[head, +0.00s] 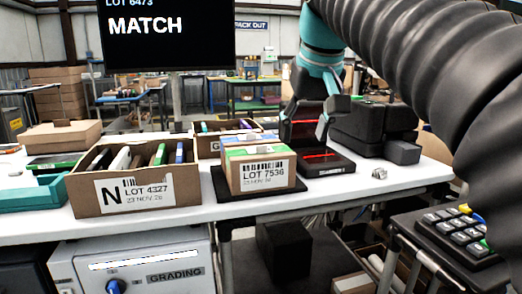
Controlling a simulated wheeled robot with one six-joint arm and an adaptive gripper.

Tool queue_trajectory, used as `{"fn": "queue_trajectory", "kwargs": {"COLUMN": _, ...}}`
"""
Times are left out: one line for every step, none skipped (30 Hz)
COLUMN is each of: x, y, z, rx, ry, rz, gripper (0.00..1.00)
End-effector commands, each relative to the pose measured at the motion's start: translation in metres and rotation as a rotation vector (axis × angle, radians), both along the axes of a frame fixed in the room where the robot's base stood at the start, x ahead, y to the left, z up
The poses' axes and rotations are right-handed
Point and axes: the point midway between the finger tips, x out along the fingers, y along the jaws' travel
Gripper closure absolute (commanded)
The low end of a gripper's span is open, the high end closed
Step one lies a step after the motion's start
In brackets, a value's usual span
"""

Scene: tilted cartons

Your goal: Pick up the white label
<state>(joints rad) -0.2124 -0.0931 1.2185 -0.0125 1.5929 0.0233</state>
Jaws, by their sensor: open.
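White labels show on two cartons. One reads "N LOT 4327" (136,193) on the front of the open left carton (84,193). The other reads "LOT 7536" (264,175) on the front of the smaller closed carton (235,182). No loose white label can be made out.
The white bench (210,212) has bare room along its front. A black boxy machine (362,124) stands behind right, and a small metal piece (379,173) lies near the right end. Another open carton (208,145) is behind. A teal tray (30,196) is at left.

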Motion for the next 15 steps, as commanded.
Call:
{"fn": "queue_trajectory", "kwargs": {"x": 0.010, "y": 0.009, "z": 0.011, "rx": -0.001, "ry": 0.002, "rz": 0.013, "gripper": 0.44}}
{"fn": "queue_trajectory", "kwargs": {"x": 0.013, "y": 0.013, "z": 0.018, "rx": -0.001, "ry": 0.004, "rz": 0.020, "gripper": 0.44}}
{"fn": "queue_trajectory", "kwargs": {"x": 0.018, "y": 0.019, "z": 0.026, "rx": -0.001, "ry": 0.008, "rz": 0.029, "gripper": 0.44}}
{"fn": "queue_trajectory", "kwargs": {"x": 0.021, "y": 0.023, "z": 0.032, "rx": -0.002, "ry": 0.010, "rz": 0.034, "gripper": 0.44}}
{"fn": "queue_trajectory", "kwargs": {"x": 0.024, "y": 0.027, "z": 0.037, "rx": -0.002, "ry": 0.012, "rz": 0.041, "gripper": 0.44}}
{"fn": "queue_trajectory", "kwargs": {"x": 0.027, "y": 0.033, "z": 0.043, "rx": -0.003, "ry": 0.015, "rz": 0.049, "gripper": 0.44}}
{"fn": "queue_trajectory", "kwargs": {"x": 0.030, "y": 0.036, "z": 0.047, "rx": -0.002, "ry": 0.017, "rz": 0.054, "gripper": 0.44}}
{"fn": "queue_trajectory", "kwargs": {"x": 0.031, "y": 0.040, "z": 0.051, "rx": -0.003, "ry": 0.019, "rz": 0.059, "gripper": 0.44}}
{"fn": "queue_trajectory", "kwargs": {"x": 0.033, "y": 0.044, "z": 0.055, "rx": -0.004, "ry": 0.022, "rz": 0.066, "gripper": 0.44}}
{"fn": "queue_trajectory", "kwargs": {"x": 0.034, "y": 0.048, "z": 0.058, "rx": -0.005, "ry": 0.023, "rz": 0.071, "gripper": 0.44}}
{"fn": "queue_trajectory", "kwargs": {"x": 0.035, "y": 0.050, "z": 0.061, "rx": -0.004, "ry": 0.024, "rz": 0.075, "gripper": 0.44}}
{"fn": "queue_trajectory", "kwargs": {"x": 0.036, "y": 0.053, "z": 0.063, "rx": -0.005, "ry": 0.027, "rz": 0.079, "gripper": 0.44}}
{"fn": "queue_trajectory", "kwargs": {"x": 0.036, "y": 0.055, "z": 0.065, "rx": -0.005, "ry": 0.026, "rz": 0.082, "gripper": 0.44}}
{"fn": "queue_trajectory", "kwargs": {"x": 0.037, "y": 0.057, "z": 0.066, "rx": -0.006, "ry": 0.029, "rz": 0.085, "gripper": 0.44}}
{"fn": "queue_trajectory", "kwargs": {"x": 0.037, "y": 0.059, "z": 0.067, "rx": -0.005, "ry": 0.029, "rz": 0.089, "gripper": 0.44}}
